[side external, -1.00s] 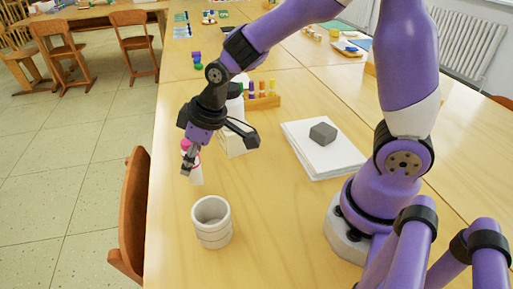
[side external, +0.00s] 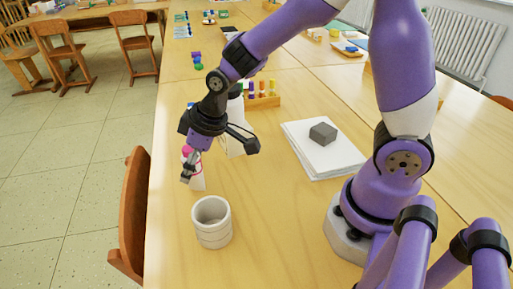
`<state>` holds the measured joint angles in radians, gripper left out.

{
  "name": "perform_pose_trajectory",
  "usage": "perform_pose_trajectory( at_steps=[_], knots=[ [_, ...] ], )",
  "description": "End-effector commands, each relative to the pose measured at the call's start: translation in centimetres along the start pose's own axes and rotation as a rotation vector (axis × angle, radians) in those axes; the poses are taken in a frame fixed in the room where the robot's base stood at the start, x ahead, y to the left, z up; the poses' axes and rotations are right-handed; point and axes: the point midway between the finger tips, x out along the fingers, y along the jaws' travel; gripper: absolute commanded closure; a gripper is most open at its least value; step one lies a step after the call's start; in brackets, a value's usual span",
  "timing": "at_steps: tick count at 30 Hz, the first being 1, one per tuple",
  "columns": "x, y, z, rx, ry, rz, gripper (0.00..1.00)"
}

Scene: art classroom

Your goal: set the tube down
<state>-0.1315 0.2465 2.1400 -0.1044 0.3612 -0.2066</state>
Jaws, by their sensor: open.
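The tube (side external: 197,182) is white with a pink top and a pink band. It stands roughly upright at the left side of the table, behind the ribbed cup. My gripper (side external: 190,172) is open at the tube, with a grey finger in front of it on the left. The finger hides part of the tube. I cannot tell whether the finger touches it, or whether the tube's foot rests fully on the table.
A ribbed grey-white cup (side external: 212,223) stands close in front of the tube. A white object (side external: 235,143) and a rack of coloured pegs (side external: 263,101) are behind my gripper. A dark block (side external: 323,132) lies on white paper (side external: 325,160). A chair (side external: 133,215) adjoins the table's left edge.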

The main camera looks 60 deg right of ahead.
Motion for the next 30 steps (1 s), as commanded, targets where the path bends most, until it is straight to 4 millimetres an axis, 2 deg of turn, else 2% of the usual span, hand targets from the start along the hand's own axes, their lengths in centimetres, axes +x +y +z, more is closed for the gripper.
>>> perform_pose_trajectory(
  at_steps=[5,15,20,23,27,30],
  knots=[
    [-2.6,0.1,-0.1,0.001,0.007,0.002,0.26],
    [-9.8,0.0,-0.1,0.0,0.007,0.002,0.26],
    [-11.7,0.1,0.0,0.004,0.005,0.003,0.26],
    [-13.0,0.2,1.0,0.039,0.014,0.023,0.26],
    [-15.3,0.8,4.2,0.164,0.044,0.087,0.26],
    [-16.4,1.1,6.6,0.258,0.066,0.128,0.26]
  ],
)
